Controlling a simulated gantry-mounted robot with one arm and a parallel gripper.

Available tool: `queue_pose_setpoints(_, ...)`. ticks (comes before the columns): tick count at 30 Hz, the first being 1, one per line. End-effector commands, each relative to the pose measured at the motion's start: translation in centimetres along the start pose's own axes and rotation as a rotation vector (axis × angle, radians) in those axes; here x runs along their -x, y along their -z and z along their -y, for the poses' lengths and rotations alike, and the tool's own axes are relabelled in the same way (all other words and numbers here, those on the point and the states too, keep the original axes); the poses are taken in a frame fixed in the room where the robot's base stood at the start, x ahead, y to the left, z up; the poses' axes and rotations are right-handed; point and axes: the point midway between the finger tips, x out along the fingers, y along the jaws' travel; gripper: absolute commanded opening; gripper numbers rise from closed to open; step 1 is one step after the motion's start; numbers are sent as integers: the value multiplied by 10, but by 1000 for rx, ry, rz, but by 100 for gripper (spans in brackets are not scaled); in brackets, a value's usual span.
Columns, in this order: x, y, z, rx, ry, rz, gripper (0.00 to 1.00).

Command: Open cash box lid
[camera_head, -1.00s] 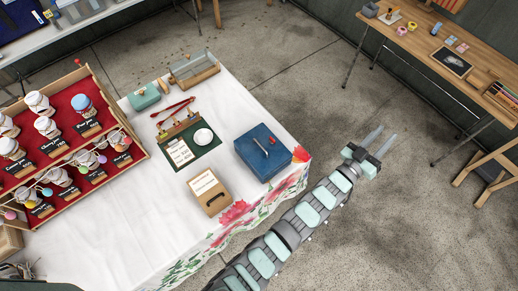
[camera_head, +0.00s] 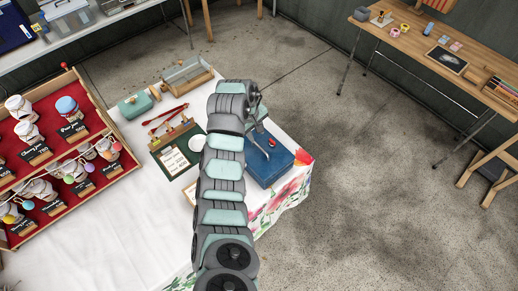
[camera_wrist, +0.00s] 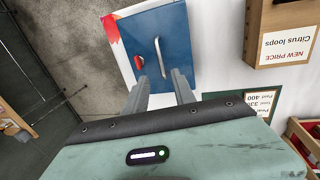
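The blue cash box (camera_head: 266,168) sits near the right edge of the white-clothed table, its lid down. In the wrist view the lid (camera_wrist: 172,30) shows a silver bar handle (camera_wrist: 160,58) and a small red piece (camera_wrist: 138,62). My gripper (camera_wrist: 160,84) is open, its two fingers apart and pointing at the lid with the handle between and beyond them. Nothing is held. I cannot tell whether the fingertips touch the lid. In the head view my arm covers the box's left part and most of the gripper.
A red jar display (camera_head: 60,150) fills the left. Open floor lies to the right.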

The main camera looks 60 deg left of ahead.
Motion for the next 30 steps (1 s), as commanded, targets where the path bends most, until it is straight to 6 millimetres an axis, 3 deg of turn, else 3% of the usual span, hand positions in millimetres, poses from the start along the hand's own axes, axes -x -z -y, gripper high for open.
queue_pose_setpoints(5,-10,-1,2,8,6,11,32)
queue_pose_setpoints(21,-91,-1,2,9,4,10,32)
queue_pose_setpoints(30,-105,0,2,6,3,6,32)
